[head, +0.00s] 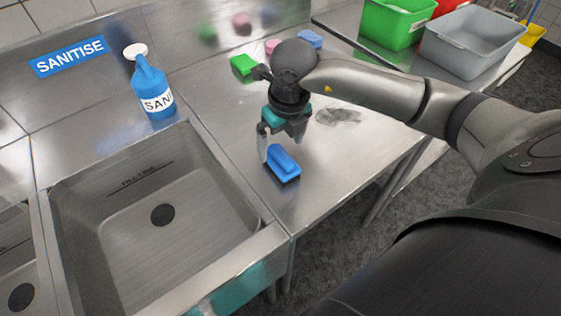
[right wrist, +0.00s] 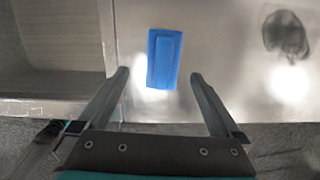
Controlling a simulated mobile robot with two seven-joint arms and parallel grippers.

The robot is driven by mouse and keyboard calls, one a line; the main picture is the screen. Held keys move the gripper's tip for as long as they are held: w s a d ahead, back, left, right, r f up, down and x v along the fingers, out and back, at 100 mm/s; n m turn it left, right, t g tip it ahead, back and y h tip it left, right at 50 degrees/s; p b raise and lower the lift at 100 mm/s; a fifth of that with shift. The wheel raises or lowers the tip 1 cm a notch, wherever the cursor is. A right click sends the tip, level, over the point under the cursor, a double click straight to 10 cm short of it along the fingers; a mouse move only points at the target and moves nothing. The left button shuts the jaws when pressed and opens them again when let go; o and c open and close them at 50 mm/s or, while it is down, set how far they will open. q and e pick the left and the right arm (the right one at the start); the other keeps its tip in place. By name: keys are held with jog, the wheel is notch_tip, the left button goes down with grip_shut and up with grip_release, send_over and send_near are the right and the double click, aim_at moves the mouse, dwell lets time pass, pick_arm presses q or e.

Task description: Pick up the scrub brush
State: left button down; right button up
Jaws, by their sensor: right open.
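A blue scrub brush (head: 283,164) lies on the steel counter just right of the sink in the head view. It also shows in the right wrist view (right wrist: 163,60), its long side running nearly up and down the picture. My right gripper (head: 277,148) is over the counter, close to the brush.
A steel sink (head: 245,190) is left of the brush. A blue sanitiser bottle (head: 150,85) stands behind it. Green (head: 243,64), pink and blue sponges lie at the back wall. Green (head: 385,22) and grey (head: 435,48) tubs stand at the far right. The counter's front edge is near the brush.

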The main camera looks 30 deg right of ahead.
aim_at(281, 154)
jog(key=shift+f, duration=0.55)
jog(key=f, duration=0.3)
jog(key=w+f, duration=0.1)
jog(key=shift+d+f, duration=0.25)
jog(key=shift+f, duration=0.15)
pick_arm(q)
jog(key=shift+w, duration=0.8)
pick_arm(e)
jog(key=shift+c, duration=0.4)
jog(key=c, duration=0.3)
pick_arm(q)
jog(key=shift+s, duration=0.25)
pick_arm(e)
jog(key=shift+r, duration=0.1)
jog(key=c, duration=1.1)
